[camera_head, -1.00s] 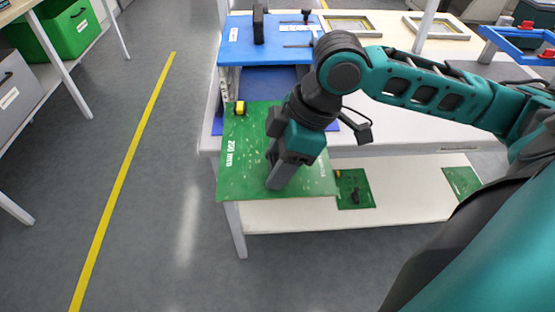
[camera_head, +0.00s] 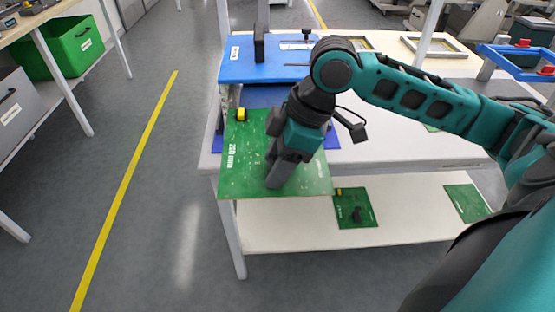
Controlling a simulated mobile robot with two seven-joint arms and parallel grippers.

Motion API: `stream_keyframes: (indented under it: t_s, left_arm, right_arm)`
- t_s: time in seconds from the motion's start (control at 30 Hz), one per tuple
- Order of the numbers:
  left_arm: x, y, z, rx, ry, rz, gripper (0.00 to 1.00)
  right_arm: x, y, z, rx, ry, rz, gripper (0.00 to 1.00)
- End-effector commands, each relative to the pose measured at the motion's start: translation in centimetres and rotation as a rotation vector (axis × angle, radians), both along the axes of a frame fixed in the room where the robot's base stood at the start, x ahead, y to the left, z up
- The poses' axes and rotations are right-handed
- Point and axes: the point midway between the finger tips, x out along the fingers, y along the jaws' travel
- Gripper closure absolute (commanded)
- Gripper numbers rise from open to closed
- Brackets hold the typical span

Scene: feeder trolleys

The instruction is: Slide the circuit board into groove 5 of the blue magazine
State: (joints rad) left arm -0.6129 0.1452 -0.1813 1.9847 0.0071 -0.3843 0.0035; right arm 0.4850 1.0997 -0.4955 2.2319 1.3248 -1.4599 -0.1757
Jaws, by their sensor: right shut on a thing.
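The green circuit board (camera_head: 240,172) lies flat in my right gripper (camera_head: 276,183), which is shut on its near part. A yellow part sits at the board's far left corner. The board juts out past the table's near edge. The blue magazine (camera_head: 240,66) stands on the table behind the board, its opening facing me. The board's far edge is at or near the magazine's front. My gripper and arm hide part of that front, and I cannot tell which groove the board is level with. My left gripper is not in view.
The white table (camera_head: 400,150) has a lower shelf (camera_head: 295,225) with two more green boards (camera_head: 355,207) on it. Frames (camera_head: 432,46) and a blue rack (camera_head: 515,62) stand at the back right. A green bin (camera_head: 75,47) is on a rack at left. The floor at left is clear.

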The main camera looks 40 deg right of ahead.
Motion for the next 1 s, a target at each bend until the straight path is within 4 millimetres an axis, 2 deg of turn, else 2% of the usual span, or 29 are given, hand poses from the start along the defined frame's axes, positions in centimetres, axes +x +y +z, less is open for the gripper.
stream_keyframes:
  t_s: [0.2, 0.57, 1.0]
  left_arm:
    - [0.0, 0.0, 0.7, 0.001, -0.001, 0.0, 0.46]
    - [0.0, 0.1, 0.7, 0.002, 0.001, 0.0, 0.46]
    - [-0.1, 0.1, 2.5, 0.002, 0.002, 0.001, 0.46]
  right_arm:
    - [0.2, -0.1, 0.3, 0.001, -0.006, -0.002, 0.98]
    - [0.3, -0.1, 0.2, 0.002, -0.007, -0.002, 0.98]
    - [2.4, -1.4, 0.4, 0.002, -0.006, -0.003, 0.98]
